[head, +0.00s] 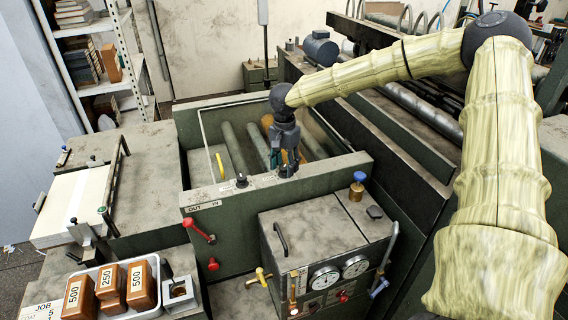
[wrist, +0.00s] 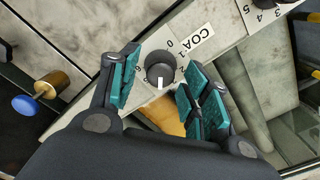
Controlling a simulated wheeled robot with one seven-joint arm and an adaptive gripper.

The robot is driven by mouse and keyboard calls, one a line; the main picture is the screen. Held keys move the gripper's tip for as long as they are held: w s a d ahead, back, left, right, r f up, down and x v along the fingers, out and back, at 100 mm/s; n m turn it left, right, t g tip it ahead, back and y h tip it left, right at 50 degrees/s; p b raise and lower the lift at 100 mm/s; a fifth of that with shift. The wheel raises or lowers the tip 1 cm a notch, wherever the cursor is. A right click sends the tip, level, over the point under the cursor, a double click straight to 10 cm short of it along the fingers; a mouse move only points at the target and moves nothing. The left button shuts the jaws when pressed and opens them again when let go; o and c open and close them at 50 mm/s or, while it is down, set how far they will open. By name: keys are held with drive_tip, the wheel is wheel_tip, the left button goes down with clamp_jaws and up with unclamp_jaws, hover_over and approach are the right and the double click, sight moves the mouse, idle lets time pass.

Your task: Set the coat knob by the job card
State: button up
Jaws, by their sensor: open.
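The coat knob (wrist: 160,66) is a dark round knob on a pale dial plate beside a label reading "COA" (wrist: 196,42), partly cut by the plate's edge. Its white mark points toward the bottom of the wrist view. A 0 shows above the knob and a 6 at its left; other digits are partly hidden. My gripper (wrist: 157,88) is open, with teal pads on both sides of the knob and no clear contact. In the head view my gripper (head: 287,168) is over the machine's front rail and hides the knob.
A second dial knob (head: 241,180) sits left on the same rail. A blue-topped brass valve (head: 358,182) stands to the right, above a gauge box (head: 325,240). A white tray (head: 157,262) holds brown weights marked 500 and 250. Red levers (head: 197,230) project from the front.

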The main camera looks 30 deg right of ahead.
drive_tip(key=c, duration=1)
drive_tip(key=shift+c, duration=0.2)
drive_tip(key=shift+r, duration=0.1)
drive_tip(key=m+p, duration=0.1)
drive_tip(key=m, duration=0.1)
drive_tip(key=shift+m, duration=0.3)
drive_tip(key=m+p, duration=0.2)
drive_tip(key=m, duration=0.2)
drive_tip(key=shift+m, duration=0.4)
drive_tip(key=shift+w+m, duration=0.1)
drive_tip(key=shift+m, duration=0.2)
drive_tip(key=o, duration=1)
